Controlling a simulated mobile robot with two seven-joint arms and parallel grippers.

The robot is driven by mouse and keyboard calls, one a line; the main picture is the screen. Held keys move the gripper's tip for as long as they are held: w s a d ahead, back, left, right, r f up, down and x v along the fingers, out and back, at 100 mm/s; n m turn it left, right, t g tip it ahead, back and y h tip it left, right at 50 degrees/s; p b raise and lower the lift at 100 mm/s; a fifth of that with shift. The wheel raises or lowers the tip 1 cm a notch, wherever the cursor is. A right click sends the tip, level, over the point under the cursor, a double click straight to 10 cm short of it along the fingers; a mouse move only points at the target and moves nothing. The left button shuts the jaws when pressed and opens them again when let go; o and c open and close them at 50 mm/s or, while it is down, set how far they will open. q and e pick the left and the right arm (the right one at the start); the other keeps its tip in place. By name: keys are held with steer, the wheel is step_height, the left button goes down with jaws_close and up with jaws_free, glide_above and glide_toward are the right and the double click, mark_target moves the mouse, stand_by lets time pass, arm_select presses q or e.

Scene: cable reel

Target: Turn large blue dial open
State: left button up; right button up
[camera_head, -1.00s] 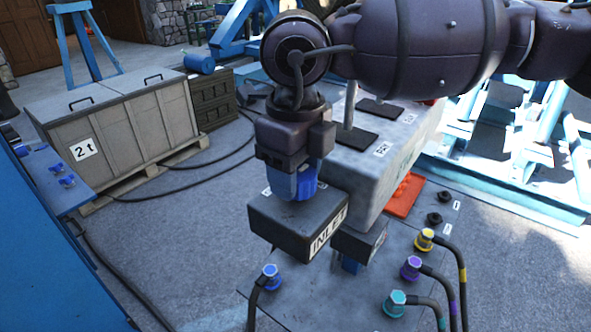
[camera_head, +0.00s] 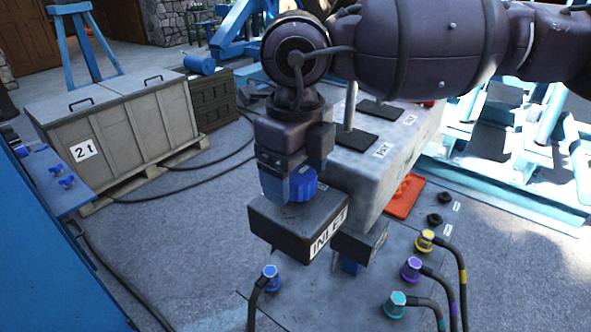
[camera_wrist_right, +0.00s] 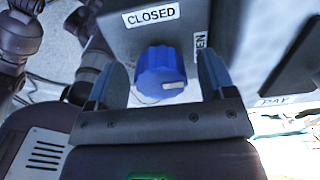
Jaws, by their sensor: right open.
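The large blue dial (camera_head: 303,184) sits on top of the dark box labelled INLET (camera_head: 287,225). In the right wrist view the dial (camera_wrist_right: 160,70) is between the fingers of my right gripper (camera_wrist_right: 162,80). The fingers are open, with a gap on each side of the dial. The dial's white mark points to the right in that view. A CLOSED label (camera_wrist_right: 151,15) lies beyond the dial; another label (camera_wrist_right: 200,46), showing only "EN", is partly hidden by the right-hand finger. In the head view my right gripper (camera_head: 290,180) is over the box. My left gripper is out of view.
A grey block (camera_head: 375,180) stands right behind the box. Plugs with cables, such as the yellow one (camera_head: 425,240), stand in front to the right. A blue cabinet (camera_head: 60,260) is at left, and a crate marked 2t (camera_head: 115,125) stands behind.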

mark_target(296, 172)
steer(key=shift+r, duration=0.25)
step_height(296, 172, up, 9)
steer(key=shift+r, duration=0.65)
